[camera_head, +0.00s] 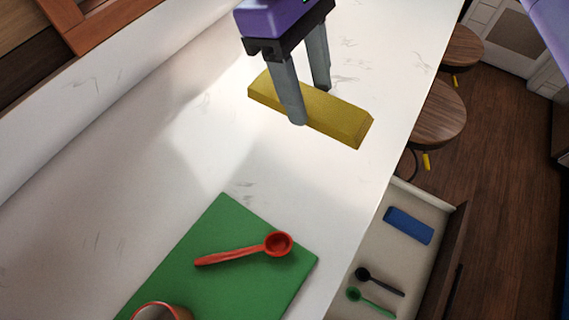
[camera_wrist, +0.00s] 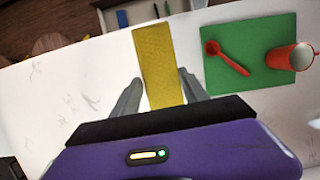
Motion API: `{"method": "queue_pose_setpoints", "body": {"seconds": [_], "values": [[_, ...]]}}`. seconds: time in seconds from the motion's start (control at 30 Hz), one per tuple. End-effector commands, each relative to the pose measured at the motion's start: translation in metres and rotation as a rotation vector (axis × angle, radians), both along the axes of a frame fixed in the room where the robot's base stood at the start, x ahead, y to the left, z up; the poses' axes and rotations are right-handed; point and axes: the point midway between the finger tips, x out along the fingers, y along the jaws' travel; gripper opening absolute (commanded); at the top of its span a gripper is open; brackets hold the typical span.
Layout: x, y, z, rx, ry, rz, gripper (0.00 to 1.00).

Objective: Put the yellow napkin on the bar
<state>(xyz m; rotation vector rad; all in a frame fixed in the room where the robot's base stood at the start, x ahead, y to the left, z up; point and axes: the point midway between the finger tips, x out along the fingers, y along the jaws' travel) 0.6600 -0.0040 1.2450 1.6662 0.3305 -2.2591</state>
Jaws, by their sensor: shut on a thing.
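The yellow napkin (camera_head: 335,116) is a folded, flat oblong block. My gripper (camera_head: 309,106) is shut on it, with one grey finger on each long side. The napkin is over the white marble bar (camera_head: 150,200); I cannot tell for sure whether it touches the top or hangs just above it.
A green mat (camera_head: 235,265) on the bar holds a red measuring spoon (camera_head: 277,244) and a red cup (camera_head: 160,312). An open drawer (camera_head: 400,262) below the edge holds a blue item (camera_head: 408,225) and two spoons. Round wooden stools (camera_head: 436,112) stand alongside. Bar left of the napkin is clear.

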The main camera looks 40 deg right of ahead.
Motion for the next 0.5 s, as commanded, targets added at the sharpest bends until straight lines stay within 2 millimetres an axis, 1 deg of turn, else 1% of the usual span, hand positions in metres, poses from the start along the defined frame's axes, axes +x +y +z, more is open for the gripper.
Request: {"method": "queue_pose_setpoints", "body": {"seconds": [0.03,0.3,0.5], "values": [[-0.001,0.001,-0.011,0.004,0.005,0.000,0.13],[-0.002,0.001,-0.076,0.005,0.005,0.001,0.13],[-0.001,0.001,-0.121,0.004,0.004,-0.001,0.13]]}}
